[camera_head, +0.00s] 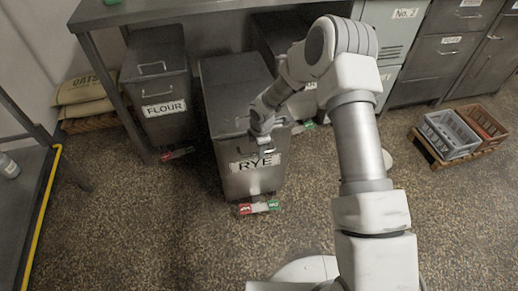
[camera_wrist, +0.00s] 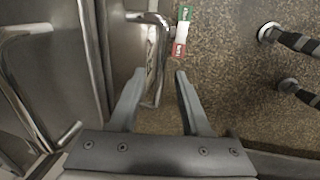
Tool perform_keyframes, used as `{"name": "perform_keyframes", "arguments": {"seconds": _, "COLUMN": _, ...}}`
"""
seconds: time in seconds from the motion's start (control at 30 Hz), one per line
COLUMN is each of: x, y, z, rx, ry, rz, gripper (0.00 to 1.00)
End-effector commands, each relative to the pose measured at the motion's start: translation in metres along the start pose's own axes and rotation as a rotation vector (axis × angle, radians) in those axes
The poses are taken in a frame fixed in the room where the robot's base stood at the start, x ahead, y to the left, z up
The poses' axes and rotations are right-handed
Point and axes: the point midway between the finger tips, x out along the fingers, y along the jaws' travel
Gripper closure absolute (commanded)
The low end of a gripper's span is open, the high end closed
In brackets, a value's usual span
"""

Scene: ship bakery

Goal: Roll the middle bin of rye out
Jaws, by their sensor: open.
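The rye bin (camera_head: 240,185) is a grey metal bin with a RYE label (camera_head: 255,164) on its front. It stands in the middle of the row, its front farther forward than the flour bin (camera_head: 165,125). My gripper (camera_head: 264,147) is at the top of its front, hiding part of the handle and label. In the wrist view my gripper (camera_wrist: 158,74) is open, with a metal bar handle (camera_wrist: 163,50) between and just beyond its fingertips. I cannot tell whether they touch. A red and green pedal (camera_head: 259,207) is at the bin's foot; it also shows in the wrist view (camera_wrist: 181,32).
A metal table (camera_head: 140,10) stands over the bins. A third bin (camera_head: 268,35) is partly hidden by my arm. Oat sacks (camera_head: 85,90) lie at left; crates (camera_head: 450,133) stand on the floor at right. The floor before the rye bin is clear.

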Motion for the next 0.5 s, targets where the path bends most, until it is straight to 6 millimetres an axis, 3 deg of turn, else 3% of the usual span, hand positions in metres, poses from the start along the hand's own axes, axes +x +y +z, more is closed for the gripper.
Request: {"name": "perform_keyframes", "arguments": {"seconds": 0.5, "x": -0.124, "y": 0.001, "z": 0.0, "rx": 0.0, "ry": 0.0, "rz": 0.002, "gripper": 0.53}}
